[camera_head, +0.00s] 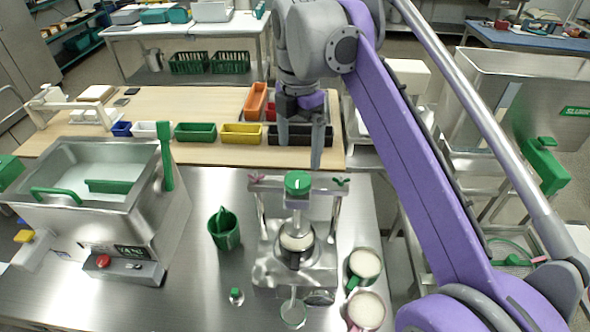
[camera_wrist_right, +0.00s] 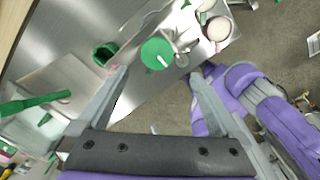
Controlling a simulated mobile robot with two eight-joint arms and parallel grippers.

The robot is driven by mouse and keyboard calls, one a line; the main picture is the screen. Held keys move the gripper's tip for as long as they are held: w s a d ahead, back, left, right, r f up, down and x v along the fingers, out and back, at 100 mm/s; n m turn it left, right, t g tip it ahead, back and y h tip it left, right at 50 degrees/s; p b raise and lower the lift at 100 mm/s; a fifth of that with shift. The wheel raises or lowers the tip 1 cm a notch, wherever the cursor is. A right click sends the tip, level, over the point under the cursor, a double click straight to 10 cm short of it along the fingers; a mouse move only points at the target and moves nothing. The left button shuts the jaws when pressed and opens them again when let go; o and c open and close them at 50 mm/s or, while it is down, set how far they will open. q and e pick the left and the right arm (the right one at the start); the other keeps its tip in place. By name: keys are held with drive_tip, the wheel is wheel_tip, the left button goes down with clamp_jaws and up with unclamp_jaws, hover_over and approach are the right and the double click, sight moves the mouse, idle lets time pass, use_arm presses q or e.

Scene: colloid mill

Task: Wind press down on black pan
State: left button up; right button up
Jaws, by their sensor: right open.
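The press (camera_head: 297,215) is a metal frame on the steel table, with a green round knob (camera_head: 297,183) on top of its screw. Below the screw, a small black pan (camera_head: 294,258) with white contents sits inside the frame. My right gripper (camera_head: 300,145) is open and empty, above and behind the knob, pointing down. In the right wrist view the green knob (camera_wrist_right: 157,53) shows just beyond the gap between the open fingers (camera_wrist_right: 158,76), apart from them. The pan is not clear in that view. My left gripper is not in view.
Two white-filled cups (camera_head: 365,264) stand right of the press. A green jug (camera_head: 224,230) stands to its left, and a steel basin machine (camera_head: 90,190) is farther left. Coloured bins (camera_head: 195,131) line the wooden table behind.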

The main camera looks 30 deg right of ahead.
sight(298, 179)
drive_tip(key=f, duration=0.8)
drive_tip(key=shift+w+f, duration=0.3)
drive_tip(key=shift+f, duration=0.05)
drive_tip(key=c, duration=1.3)
drive_tip(key=shift+m, duration=0.3)
